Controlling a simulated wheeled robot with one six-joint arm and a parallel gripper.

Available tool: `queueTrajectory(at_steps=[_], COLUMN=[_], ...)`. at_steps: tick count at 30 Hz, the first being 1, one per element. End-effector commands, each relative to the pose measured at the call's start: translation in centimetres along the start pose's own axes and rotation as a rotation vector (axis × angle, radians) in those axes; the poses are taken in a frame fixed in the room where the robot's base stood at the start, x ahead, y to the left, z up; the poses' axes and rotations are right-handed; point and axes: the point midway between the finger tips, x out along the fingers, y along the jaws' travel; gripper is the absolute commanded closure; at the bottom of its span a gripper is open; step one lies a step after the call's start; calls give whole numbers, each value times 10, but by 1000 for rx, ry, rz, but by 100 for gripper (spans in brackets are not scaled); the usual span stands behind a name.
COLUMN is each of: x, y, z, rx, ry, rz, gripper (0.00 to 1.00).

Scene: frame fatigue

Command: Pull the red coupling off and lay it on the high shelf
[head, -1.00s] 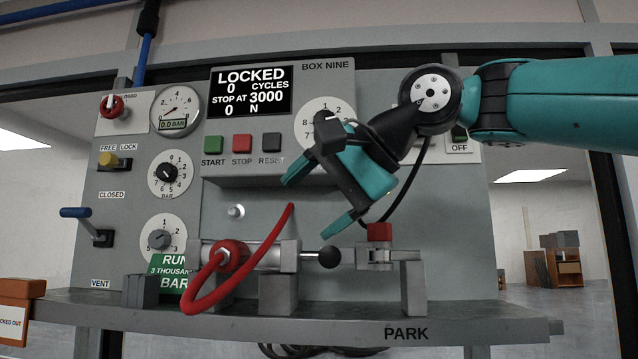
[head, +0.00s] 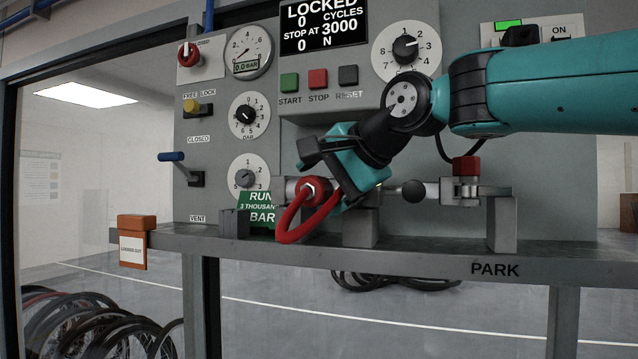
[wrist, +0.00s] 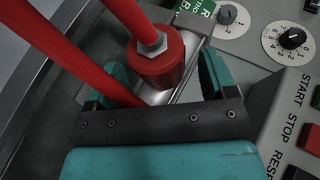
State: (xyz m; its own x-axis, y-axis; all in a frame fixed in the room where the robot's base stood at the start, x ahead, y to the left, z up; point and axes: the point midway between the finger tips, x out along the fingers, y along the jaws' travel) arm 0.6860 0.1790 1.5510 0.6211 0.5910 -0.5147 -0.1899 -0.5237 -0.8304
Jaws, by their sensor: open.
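The red coupling (head: 313,189) sits at the left end of the metal cylinder on the bench, with a red hose (head: 290,224) looping down from it. In the wrist view the coupling (wrist: 158,62) is a red collar with a metal nut, and red hose runs across the left side. My gripper (head: 326,172) is at the coupling. In the wrist view its teal fingers (wrist: 164,68) stand open on either side of the coupling; contact cannot be told. In the head view the gripper partly hides the cylinder. I cannot make out a high shelf.
The grey bench (head: 400,252) carries a small block (head: 236,223) left of the coupling. A black ball knob (head: 414,192) and a red-topped clamp (head: 466,170) stand to the right. The control panel (head: 218,120) rises close behind. An orange box (head: 136,222) hangs at the bench's left end.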

Motion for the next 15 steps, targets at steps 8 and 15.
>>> queueTrajectory(at_steps=[8,15], x=[17,18], y=[0,0], z=[0,0], rx=[0,0], ry=[1,1], rz=[-1,-1], gripper=[22,24])
